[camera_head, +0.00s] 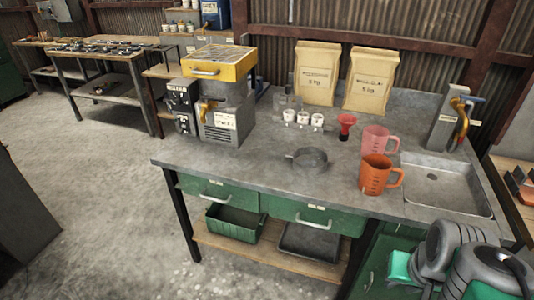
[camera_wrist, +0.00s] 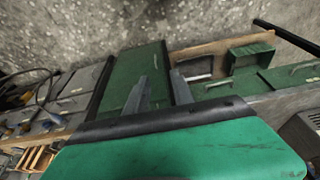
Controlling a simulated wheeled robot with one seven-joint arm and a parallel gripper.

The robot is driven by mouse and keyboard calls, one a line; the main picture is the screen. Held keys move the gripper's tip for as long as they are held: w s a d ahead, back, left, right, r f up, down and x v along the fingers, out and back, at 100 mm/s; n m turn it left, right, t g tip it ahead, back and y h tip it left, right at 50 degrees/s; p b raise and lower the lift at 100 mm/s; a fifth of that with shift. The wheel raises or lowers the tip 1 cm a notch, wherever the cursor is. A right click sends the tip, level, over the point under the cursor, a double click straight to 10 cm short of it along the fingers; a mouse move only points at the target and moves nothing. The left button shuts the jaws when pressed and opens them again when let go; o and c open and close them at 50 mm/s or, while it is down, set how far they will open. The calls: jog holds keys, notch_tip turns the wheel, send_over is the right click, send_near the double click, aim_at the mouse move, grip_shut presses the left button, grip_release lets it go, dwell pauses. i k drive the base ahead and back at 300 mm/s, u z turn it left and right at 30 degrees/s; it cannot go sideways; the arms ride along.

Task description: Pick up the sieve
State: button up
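A round, dark grey, shallow vessel with small side handles (camera_head: 308,158), which looks like the sieve, sits on the middle of the grey worktop (camera_head: 260,166). Its mesh cannot be made out. In the wrist view, the two fingers of my gripper (camera_wrist: 160,78) are apart with nothing between them. They are over the bench's green front and the floor, away from the sieve. The sieve does not show in the wrist view. In the head view my arm is at the lower right, and its fingers are hidden.
An orange jug (camera_head: 376,176), a pink jug (camera_head: 378,140) and a red funnel (camera_head: 346,123) stand right of the sieve. White cups (camera_head: 303,118) and paper bags (camera_head: 316,75) are behind. A machine (camera_head: 225,115) stands left, a sink (camera_head: 440,188) right. The worktop's front-left is clear.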

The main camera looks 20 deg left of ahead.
aim_at(308, 161)
jog(key=u, duration=0.95)
jog(key=i, duration=0.85)
jog(key=u, duration=0.85)
